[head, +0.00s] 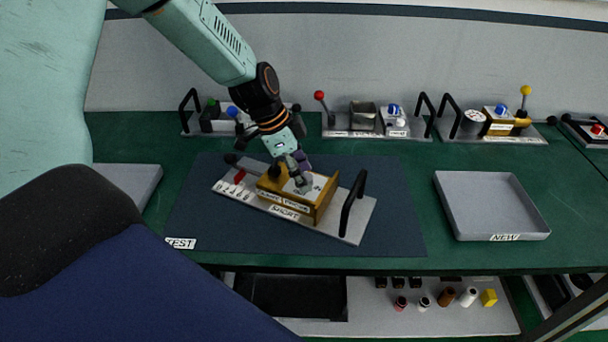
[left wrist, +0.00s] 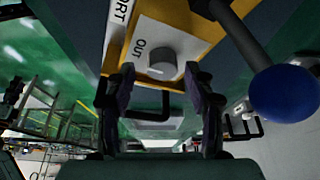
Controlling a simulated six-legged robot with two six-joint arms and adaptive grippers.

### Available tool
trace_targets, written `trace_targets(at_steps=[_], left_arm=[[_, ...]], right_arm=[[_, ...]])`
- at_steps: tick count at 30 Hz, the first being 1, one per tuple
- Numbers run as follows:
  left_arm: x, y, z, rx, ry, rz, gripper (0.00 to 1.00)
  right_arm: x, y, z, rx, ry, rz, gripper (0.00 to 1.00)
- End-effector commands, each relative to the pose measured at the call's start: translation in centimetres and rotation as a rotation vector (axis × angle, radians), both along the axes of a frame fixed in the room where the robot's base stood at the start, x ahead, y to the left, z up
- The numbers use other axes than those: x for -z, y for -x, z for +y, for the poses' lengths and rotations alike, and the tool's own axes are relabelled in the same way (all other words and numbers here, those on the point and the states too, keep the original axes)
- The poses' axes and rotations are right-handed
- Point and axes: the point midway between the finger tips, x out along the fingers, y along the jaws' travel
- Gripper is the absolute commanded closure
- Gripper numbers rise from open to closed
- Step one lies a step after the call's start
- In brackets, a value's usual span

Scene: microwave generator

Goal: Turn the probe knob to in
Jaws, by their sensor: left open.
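The probe knob (left wrist: 166,66) is a grey round knob on a white plate marked OUT (left wrist: 140,48), seen in the left wrist view. It sits on a yellow-brown block (head: 322,200) of a device on a grey base plate (head: 352,228), which lies tilted on the dark mat in the head view. My left gripper (head: 300,180) is over the top of this block and hides the knob there. In the left wrist view, my left gripper (left wrist: 160,82) has its fingers apart, one on each side of the knob, with gaps visible. My right gripper is not in view.
The device has a black handle (head: 353,203) at its right end. A dark lever with a blue ball (left wrist: 284,93) is close by in the left wrist view. An empty grey NEW tray (head: 490,205) is at right. Other devices (head: 378,122) line the back. The mat (head: 395,200) has free room.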

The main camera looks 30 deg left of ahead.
Motion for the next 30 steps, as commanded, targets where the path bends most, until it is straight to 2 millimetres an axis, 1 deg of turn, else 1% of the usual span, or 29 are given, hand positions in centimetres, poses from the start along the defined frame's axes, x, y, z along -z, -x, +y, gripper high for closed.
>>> trace_targets(at_steps=[3,11,27,30], left_arm=[[0.42,-0.23,-0.13,0.001,-0.002,-0.001,0.46],[0.38,-0.48,-0.12,-0.001,-0.001,-0.002,0.47],[0.38,-0.43,-0.11,0.000,-0.001,-0.001,0.93],[0.42,-0.42,-0.10,0.000,-0.001,0.000,1.00]], right_arm=[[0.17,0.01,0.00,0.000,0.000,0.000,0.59],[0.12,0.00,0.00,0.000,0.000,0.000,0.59],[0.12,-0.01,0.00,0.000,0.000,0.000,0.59],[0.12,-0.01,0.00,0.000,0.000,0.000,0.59]])
